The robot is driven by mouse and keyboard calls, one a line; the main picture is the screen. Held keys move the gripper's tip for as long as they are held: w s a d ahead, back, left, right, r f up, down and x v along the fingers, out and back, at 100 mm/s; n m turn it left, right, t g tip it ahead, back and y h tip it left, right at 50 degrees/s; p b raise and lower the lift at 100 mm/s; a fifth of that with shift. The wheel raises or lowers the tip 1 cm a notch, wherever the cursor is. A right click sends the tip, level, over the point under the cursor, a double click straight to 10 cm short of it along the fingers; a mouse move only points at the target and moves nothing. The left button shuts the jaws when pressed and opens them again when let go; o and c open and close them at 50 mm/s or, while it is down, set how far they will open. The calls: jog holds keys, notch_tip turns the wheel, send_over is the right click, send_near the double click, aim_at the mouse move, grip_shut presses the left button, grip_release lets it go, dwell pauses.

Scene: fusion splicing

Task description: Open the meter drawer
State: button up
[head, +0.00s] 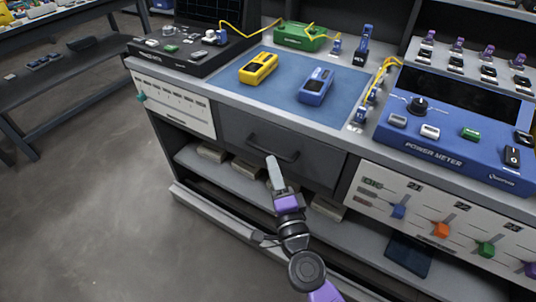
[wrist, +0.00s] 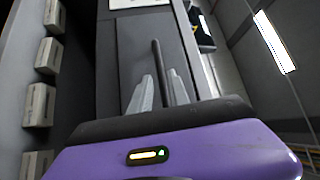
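The meter drawer (head: 240,134) is a dark grey front under the bench top, closed flush, with a dark bar handle (head: 285,155). In the wrist view the drawer front (wrist: 125,60) fills the middle, and the handle (wrist: 157,58) runs up the picture. My gripper (head: 270,162) is at the drawer front, its pale fingers by the handle's lower middle. In the wrist view my gripper (wrist: 161,82) is open, one finger on each side of the handle's line. A narrow gap shows between them. Contact with the handle cannot be made out.
The blue mat (head: 285,88) above bears a yellow meter (head: 258,68) and a blue meter (head: 316,86). A power meter panel (head: 450,140) is at right. A shelf below holds several pale boxes (head: 212,153). The floor (head: 90,190) at left is clear.

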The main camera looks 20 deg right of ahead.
aim_at(268, 150)
jog(key=w, duration=0.3)
jog(key=w+d, duration=0.1)
jog(key=w, duration=0.1)
jog(key=shift+w+r, duration=0.35)
jog(key=shift+r, duration=0.05)
jog(key=shift+c, duration=0.2)
grip_shut()
jog(key=shift+a, duration=0.1)
dwell(0.8)
